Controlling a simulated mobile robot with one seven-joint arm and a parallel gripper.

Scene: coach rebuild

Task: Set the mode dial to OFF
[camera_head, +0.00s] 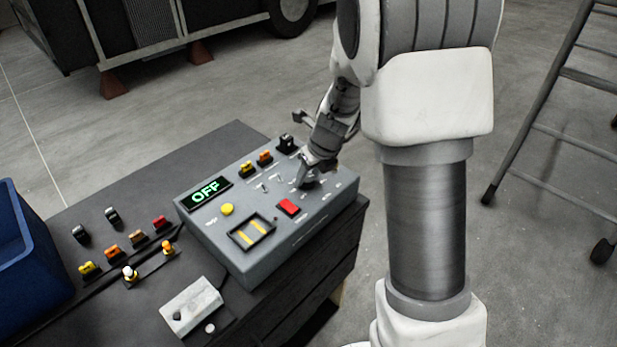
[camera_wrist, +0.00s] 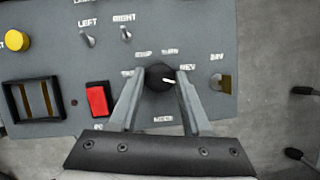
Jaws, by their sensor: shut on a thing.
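The mode dial (camera_wrist: 157,79) is a round black knob on the grey control box (camera_head: 253,253), in the wrist view between my two fingertips. Its white pointer mark points to the right and slightly down in that view. Small white labels surround it, partly covered by the fingers; one at the right looks like REV. My gripper (camera_wrist: 159,74) is shut on the dial, one finger on each side. In the head view my gripper (camera_head: 308,182) reaches down to the box's right part and hides the dial. A display (camera_head: 206,193) on the box reads OFF in green.
Near the dial are a red button (camera_wrist: 97,100), two toggle switches (camera_wrist: 126,34) and a brass-coloured key or slot (camera_wrist: 224,83). A yellow button (camera_head: 227,209) is further left. The dark bench (camera_head: 150,195) holds loose coloured parts and a blue bin (camera_head: 28,250).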

